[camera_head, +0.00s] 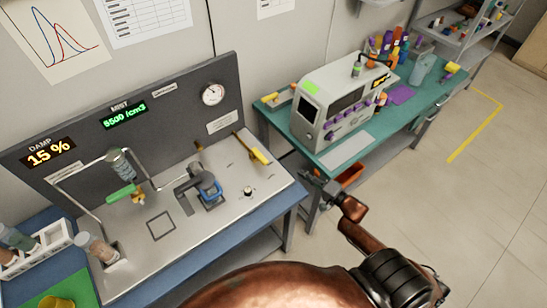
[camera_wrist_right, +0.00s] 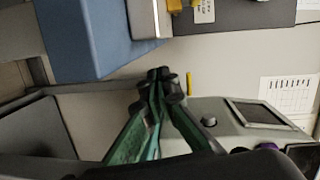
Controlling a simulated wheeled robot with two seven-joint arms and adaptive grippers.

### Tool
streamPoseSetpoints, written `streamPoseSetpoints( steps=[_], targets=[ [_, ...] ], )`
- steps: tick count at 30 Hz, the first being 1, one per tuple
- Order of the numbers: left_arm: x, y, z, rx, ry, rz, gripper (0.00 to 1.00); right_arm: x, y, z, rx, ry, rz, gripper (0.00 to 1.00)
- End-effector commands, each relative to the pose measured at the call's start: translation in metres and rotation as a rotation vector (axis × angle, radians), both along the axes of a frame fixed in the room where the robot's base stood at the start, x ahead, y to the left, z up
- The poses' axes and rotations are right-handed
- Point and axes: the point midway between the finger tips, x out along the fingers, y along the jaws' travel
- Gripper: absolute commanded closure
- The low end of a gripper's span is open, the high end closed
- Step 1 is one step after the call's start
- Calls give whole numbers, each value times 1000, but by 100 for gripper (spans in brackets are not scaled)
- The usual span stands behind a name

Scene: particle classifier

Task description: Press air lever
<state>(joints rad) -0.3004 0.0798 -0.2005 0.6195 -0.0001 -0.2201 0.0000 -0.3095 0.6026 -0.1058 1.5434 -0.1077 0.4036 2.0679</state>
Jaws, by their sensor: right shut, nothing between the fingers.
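A lever with a yellow handle (camera_head: 255,151) sits at the right end of the metal bench top (camera_head: 220,170). I cannot read a label naming it the air lever. Another lever with a green handle (camera_head: 120,194) is at the left of the bench. My right gripper (camera_head: 307,176) is beyond the bench's right edge, to the right of and below the yellow handle, apart from it. In the right wrist view its green fingers (camera_wrist_right: 160,76) meet at the tips, shut and empty. A yellow piece (camera_wrist_right: 174,5) shows at the top edge there. My left gripper is out of view.
A grey panel (camera_head: 175,103) with displays and a gauge (camera_head: 213,94) stands behind the bench. A beige instrument (camera_head: 336,108) stands on a teal table (camera_head: 410,118) to the right. Floor at the right is clear.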

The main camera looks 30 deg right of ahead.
Motion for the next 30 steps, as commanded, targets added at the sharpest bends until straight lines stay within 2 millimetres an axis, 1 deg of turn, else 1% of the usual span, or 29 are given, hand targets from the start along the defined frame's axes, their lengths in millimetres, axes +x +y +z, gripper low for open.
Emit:
streamPoseSetpoints(
  steps=[1,3,6,9,16,20,23,30],
  targets=[
    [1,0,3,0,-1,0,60,3,7,25,51,-24,27,100],
    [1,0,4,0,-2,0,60,6,15,46,107,-43,55,100],
    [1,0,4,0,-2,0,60,7,21,61,151,-54,77,100],
    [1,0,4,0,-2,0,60,8,22,64,162,-55,81,100],
    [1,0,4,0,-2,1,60,8,21,63,161,-55,79,100],
    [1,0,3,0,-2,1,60,15,24,63,161,-56,79,100],
    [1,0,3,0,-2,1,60,27,28,63,160,-57,78,100],
    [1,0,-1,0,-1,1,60,73,43,62,161,-56,78,100]
  ],
)
